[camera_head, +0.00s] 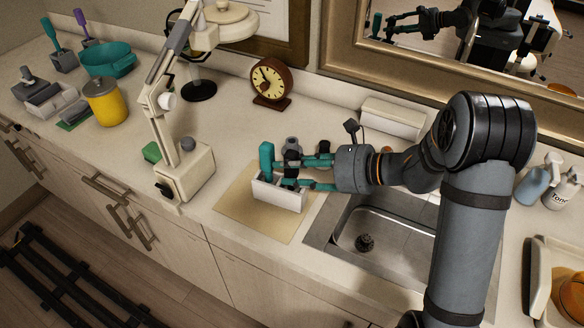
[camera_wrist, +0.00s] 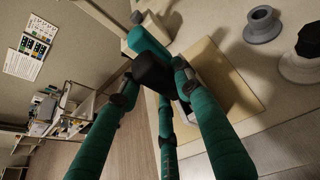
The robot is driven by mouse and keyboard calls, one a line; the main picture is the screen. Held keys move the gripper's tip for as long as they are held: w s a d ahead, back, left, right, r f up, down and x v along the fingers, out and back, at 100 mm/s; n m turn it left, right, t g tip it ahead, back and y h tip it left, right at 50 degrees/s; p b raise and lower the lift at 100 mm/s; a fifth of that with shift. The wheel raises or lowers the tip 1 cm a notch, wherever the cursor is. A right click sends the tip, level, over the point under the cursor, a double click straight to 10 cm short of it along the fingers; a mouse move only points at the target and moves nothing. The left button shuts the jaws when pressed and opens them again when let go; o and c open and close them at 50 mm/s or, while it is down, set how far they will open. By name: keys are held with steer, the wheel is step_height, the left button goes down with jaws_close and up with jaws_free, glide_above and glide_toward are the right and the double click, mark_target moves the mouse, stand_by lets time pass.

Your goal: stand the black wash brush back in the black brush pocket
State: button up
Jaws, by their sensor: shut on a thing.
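My gripper (camera_head: 276,170), with teal fingers and black joints, reaches left over the mat at the counter's front. It is shut on a black piece (camera_wrist: 153,74), seen between the fingers in the wrist view, which I take for the black wash brush. Its lower part is hidden by the fingers. A small white open box (camera_head: 280,196) stands on the tan mat (camera_head: 240,208) directly below the fingers. The fingers cover part of its top, so I cannot tell whether the brush is inside it. I cannot pick out the black brush pocket with certainty.
A cream lamp (camera_head: 186,174) stands left of the mat, and a sink (camera_head: 385,228) lies to the right. A clock (camera_head: 271,82) stands behind. A grey spool-shaped piece (camera_wrist: 263,24) is near the gripper. Teal (camera_head: 50,34) and purple (camera_head: 80,22) brushes stand far left.

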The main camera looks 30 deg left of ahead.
steer(key=o, duration=1.3)
steer(key=shift+o, duration=0.2)
steer(key=shift+p+v, duration=0.45)
steer(key=shift+v, duration=1)
steer(key=shift+p+v, duration=0.55)
steer(key=shift+v, duration=1.85)
steer(key=shift+d+r, duration=0.1)
steer(key=shift+d, duration=0.1)
